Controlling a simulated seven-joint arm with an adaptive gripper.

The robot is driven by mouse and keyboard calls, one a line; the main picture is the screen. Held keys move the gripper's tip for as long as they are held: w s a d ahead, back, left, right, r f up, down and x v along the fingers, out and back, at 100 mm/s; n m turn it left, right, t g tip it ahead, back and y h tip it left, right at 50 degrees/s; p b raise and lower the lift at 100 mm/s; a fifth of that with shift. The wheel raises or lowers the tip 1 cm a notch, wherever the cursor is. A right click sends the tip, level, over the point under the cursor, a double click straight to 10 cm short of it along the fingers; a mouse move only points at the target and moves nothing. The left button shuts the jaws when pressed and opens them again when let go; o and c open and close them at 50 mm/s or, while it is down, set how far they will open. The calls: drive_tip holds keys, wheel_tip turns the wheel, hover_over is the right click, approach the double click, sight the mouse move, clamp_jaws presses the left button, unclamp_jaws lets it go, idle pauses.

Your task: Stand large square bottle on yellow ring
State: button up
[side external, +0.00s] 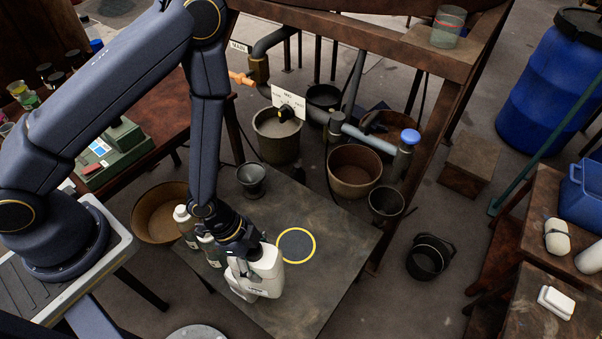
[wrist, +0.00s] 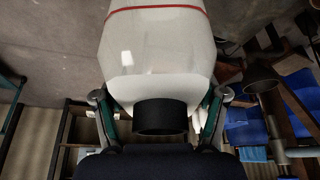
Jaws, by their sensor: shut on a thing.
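The large square bottle is white; in the side external view its pale body (side external: 266,272) is at the front of the table, left of and nearer than the yellow ring. In the wrist view the bottle (wrist: 155,60) fills the upper middle, with a red band and a black cap. My gripper (side external: 243,266) is shut on it, with a finger on each side in the wrist view (wrist: 160,98). The yellow ring (side external: 314,247) lies flat on the table with nothing on it. I cannot tell whether the bottle's base touches the table.
Two smaller bottles (side external: 184,221) stand just left of my gripper. A dark grey cup (side external: 251,181) stands at the table's back left. The grey table (side external: 330,215) is bare around the ring. Pots and pipes (side external: 354,172) stand beyond its back edge.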

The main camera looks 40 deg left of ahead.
drive_tip(key=w+a+f+n+t+y, duration=0.1)
drive_tip(key=w+a+f+n, duration=0.25)
drive_tip(key=w, duration=0.65)
drive_tip(key=w+a+f+n+t+y, duration=0.15)
drive_tip(key=w+f+n, duration=0.3)
drive_tip(key=w, duration=0.55)
wheel_tip(320, 180, down, 10)
drive_tip(key=w+n, duration=0.1)
drive_tip(key=shift+w+a+r, duration=0.15)
drive_tip(key=shift+a+r, duration=0.05)
drive_tip(key=shift+a, duration=0.05)
drive_tip(key=shift+f, duration=0.1)
drive_tip(key=o, duration=1.7)
